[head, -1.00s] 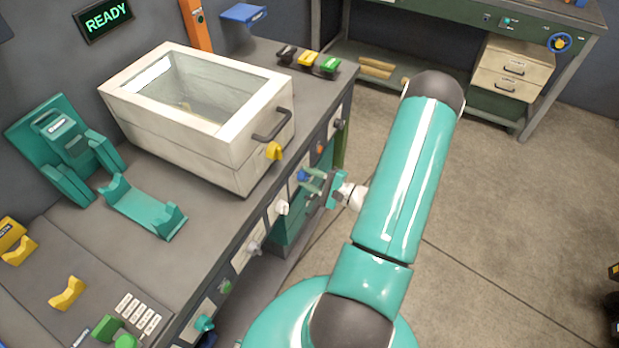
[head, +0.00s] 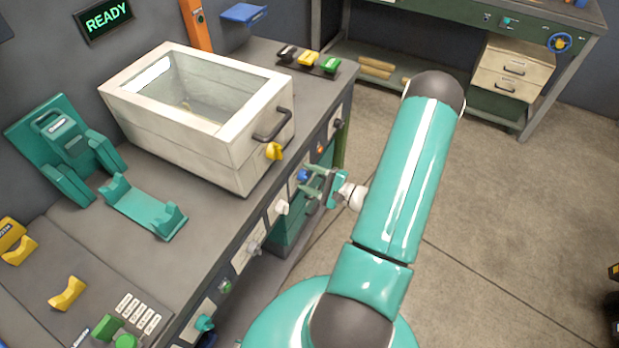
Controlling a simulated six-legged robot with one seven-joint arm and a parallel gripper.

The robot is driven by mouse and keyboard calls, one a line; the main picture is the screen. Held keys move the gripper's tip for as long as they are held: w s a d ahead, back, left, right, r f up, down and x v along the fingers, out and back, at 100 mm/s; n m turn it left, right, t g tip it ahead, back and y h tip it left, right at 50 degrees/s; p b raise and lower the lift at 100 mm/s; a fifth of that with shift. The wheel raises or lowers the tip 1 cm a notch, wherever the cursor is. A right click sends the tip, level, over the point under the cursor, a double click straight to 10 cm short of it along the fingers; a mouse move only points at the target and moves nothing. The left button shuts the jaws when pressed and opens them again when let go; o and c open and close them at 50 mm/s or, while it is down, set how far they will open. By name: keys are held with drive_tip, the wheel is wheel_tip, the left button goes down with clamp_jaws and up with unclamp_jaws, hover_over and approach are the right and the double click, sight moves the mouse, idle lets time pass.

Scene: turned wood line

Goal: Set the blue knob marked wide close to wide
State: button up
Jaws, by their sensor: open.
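The blue knob (head: 302,176) sits on the front panel of the bench, below the yellow knob of the white box. Its marking and pointer are too small to read. My gripper (head: 310,182) is at the blue knob, its green fingers reaching left toward the panel from my teal arm. The fingers are open. They partly cover the knob and the panel around it. I cannot tell whether they touch the knob.
More knobs line the front panel: a white one (head: 281,208) nearer and an orange one (head: 320,148) beyond. The white box (head: 190,145) with a dark handle stands on the bench above. Open floor (head: 480,220) lies to the right.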

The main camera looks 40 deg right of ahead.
drive_tip(key=v, duration=1.3)
drive_tip(key=shift+s, duration=0.35)
drive_tip(key=shift+d, duration=0.1)
